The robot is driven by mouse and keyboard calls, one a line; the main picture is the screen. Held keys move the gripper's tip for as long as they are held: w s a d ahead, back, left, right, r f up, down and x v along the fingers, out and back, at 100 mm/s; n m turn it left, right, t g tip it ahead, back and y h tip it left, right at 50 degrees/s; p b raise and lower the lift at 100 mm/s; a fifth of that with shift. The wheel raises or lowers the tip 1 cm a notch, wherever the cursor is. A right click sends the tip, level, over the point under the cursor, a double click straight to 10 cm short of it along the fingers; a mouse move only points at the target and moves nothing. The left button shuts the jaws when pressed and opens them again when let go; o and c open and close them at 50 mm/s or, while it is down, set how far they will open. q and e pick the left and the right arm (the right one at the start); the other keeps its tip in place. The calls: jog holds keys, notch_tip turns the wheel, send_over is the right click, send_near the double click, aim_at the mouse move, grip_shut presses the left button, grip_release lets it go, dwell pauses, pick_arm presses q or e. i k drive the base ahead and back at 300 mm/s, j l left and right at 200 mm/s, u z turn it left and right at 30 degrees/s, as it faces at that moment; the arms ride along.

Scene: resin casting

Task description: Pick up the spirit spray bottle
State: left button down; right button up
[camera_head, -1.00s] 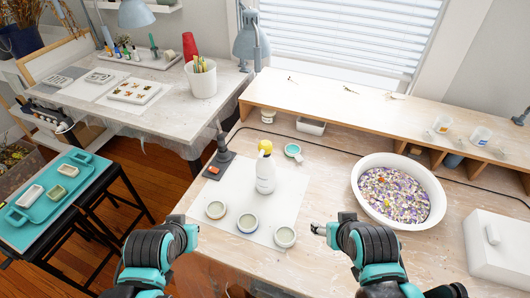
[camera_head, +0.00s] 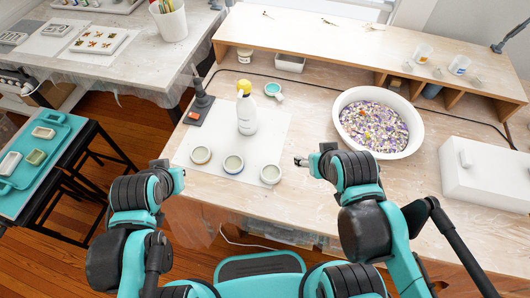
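The spirit spray bottle, a white bottle (camera_head: 247,114) with a yellow top, stands upright on a white sheet (camera_head: 214,128) on the wooden workbench. Three small round cups stand in front of it: the left cup (camera_head: 201,155), the middle cup (camera_head: 233,164) and the right cup (camera_head: 271,174). My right gripper (camera_head: 300,161) is over the bench, right of the bottle and apart from it; its small dark fingers are too small to judge. My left gripper (camera_head: 181,174) is left of the cups near the bench's front edge, its fingers mostly hidden.
A dark stand (camera_head: 200,104) is left of the bottle and a teal-rimmed cup (camera_head: 273,90) behind it. A large white bowl (camera_head: 414,141) of coloured bits and a white box (camera_head: 485,175) are to the right. A low wooden shelf (camera_head: 330,48) runs along the back.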

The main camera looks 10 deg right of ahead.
aim_at(246, 108)
jog(key=i+j+z, duration=0.1)
jog(key=j+z, duration=1.15)
